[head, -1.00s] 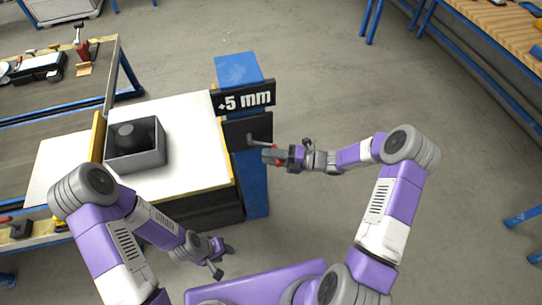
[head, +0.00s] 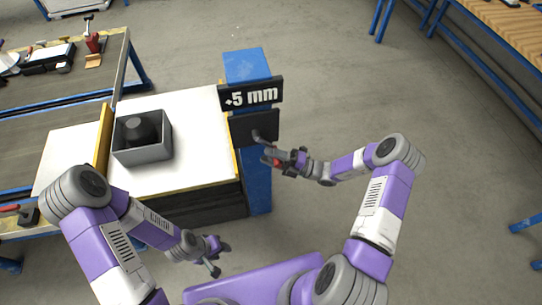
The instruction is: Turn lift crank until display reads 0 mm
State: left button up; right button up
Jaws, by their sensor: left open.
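The display (head: 251,95) on the blue post reads +5 mm. Below it is a dark plate (head: 242,130) with the lift crank (head: 260,136) sticking out of its front. My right gripper (head: 268,158) is at the crank's outer end, and red of the handle shows at its fingers. It appears shut on the crank handle, though the fingers hide most of it. My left gripper (head: 218,258) is open and empty, low in front of the white-topped lift table (head: 195,180), away from the crank.
A grey open bin (head: 145,155) with a dark rounded object (head: 140,130) in it stands on the lift table. A conveyor-like bench (head: 60,105) is at the left. A wooden-topped workbench (head: 510,30) is at the upper right. The floor right of the post is clear.

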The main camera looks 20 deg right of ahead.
jog(key=shift+o, duration=1)
jog(key=p+v, duration=0.1)
jog(key=v, duration=0.6)
jog(key=shift+d, duration=0.25)
jog(key=shift+s+f, duration=0.15)
jog(key=shift+s, duration=0.05)
